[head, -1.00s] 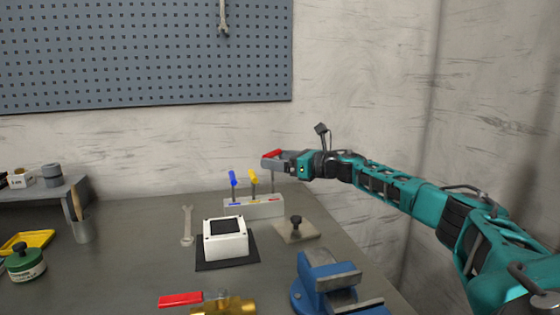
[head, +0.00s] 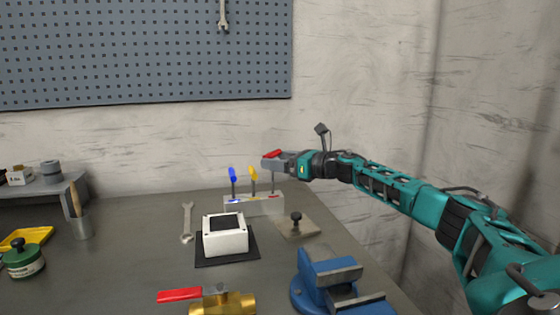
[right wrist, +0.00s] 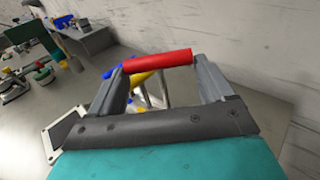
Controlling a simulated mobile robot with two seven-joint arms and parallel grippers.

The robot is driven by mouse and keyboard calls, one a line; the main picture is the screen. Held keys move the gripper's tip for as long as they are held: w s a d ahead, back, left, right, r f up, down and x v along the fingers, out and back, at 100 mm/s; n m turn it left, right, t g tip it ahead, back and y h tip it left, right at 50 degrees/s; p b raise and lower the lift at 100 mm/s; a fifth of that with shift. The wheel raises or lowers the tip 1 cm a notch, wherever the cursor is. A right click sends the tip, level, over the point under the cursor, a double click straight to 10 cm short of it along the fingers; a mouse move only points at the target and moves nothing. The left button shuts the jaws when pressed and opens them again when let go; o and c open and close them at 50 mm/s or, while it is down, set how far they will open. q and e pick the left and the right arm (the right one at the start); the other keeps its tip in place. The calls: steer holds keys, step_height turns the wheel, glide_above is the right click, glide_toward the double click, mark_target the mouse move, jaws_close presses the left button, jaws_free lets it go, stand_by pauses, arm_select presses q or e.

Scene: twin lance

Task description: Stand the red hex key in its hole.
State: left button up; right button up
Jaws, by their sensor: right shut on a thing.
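My right gripper (head: 272,161) is shut on the red hex key (head: 272,154) above the right end of a pale holder block (head: 237,209). In the right wrist view the key's red handle (right wrist: 158,61) lies across between the two fingers. In the head view its grey shaft points down, roughly upright, toward the red mark (head: 273,197) on the block. Whether its tip is in the hole or just above it, I cannot tell. A blue hex key (head: 232,174) and a yellow hex key (head: 253,175) stand upright in the block. My left gripper is out of view.
A white box (head: 225,240) on a black mat sits in front of the block. A plate with a black knob (head: 296,217) lies to the right. A wrench (head: 187,223) lies at left. A blue vise (head: 325,280) and a brass valve (head: 235,303) stand nearer.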

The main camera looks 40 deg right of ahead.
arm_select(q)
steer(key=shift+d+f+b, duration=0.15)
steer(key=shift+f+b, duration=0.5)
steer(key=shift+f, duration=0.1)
arm_select(e)
steer(key=shift+f, duration=0.8)
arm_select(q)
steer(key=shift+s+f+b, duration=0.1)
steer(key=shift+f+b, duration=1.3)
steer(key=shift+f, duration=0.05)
arm_select(e)
steer(key=shift+f, duration=1.45)
steer(key=o, duration=0.9)
steer(key=shift+o, duration=0.2)
steer(key=shift+s+d, duration=0.2)
steer(key=shift+s, duration=0.35)
arm_select(q)
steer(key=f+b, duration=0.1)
steer(key=b, duration=0.2)
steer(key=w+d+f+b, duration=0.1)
steer(key=b, duration=0.2)
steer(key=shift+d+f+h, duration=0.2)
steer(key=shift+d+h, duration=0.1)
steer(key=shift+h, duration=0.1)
arm_select(e)
steer(key=v, duration=1.1)
steer(key=shift+s+r, duration=0.2)
steer(key=shift+s, duration=0.2)
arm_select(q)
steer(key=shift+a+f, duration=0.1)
